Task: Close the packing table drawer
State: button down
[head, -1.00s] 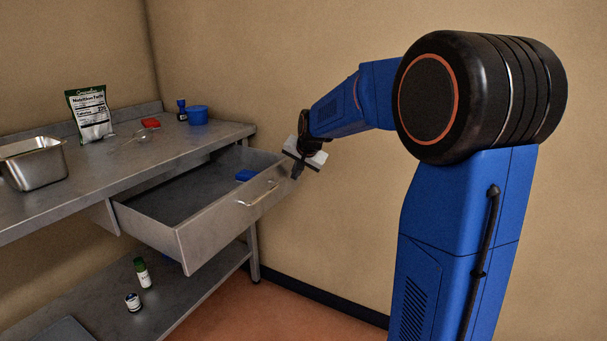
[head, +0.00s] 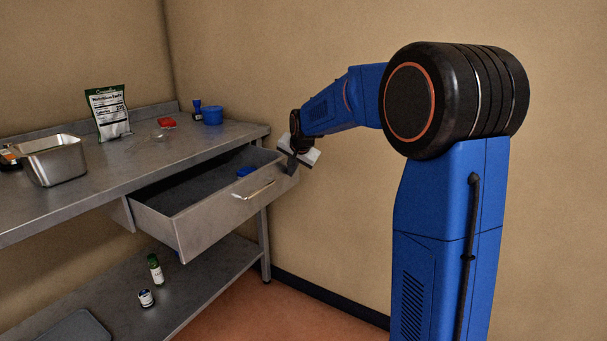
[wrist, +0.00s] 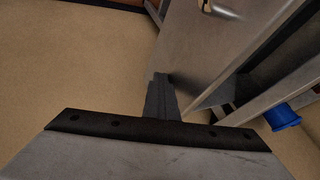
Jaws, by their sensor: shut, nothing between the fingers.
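The packing table drawer (head: 210,222) is a grey metal box under the worktop and stands open, pulled out toward me. Its bar handle (head: 253,190) is on the front panel. A blue item (head: 245,171) lies inside it. My gripper (head: 291,168) is at the right end of the drawer front, its shut fingers at or very near the panel. In the wrist view my shut fingers (wrist: 161,80) point at the metal front beside its edge, with the handle (wrist: 218,10) beyond. I cannot tell for certain whether they touch.
The packing table (head: 100,175) holds a steel pan (head: 56,160), a snack bag (head: 108,112), a red item (head: 167,122) and a blue cup (head: 212,115). Two bottles stand on the lower shelf (head: 200,285). The wall (head: 330,220) is close behind my gripper.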

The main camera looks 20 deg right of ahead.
jog(key=w+a, duration=0.4)
jog(key=w, duration=0.1)
jog(key=w+a, duration=0.4)
jog(key=w, duration=0.2)
jog(key=w+a, duration=0.4)
jog(key=w, duration=0.2)
jog(key=shift+a+f, duration=0.1)
jog(key=shift+a, duration=0.1)
jog(key=shift+w+a+r, duration=0.2)
jog(key=shift+w+a, duration=0.1)
jog(key=shift+w, duration=0.15)
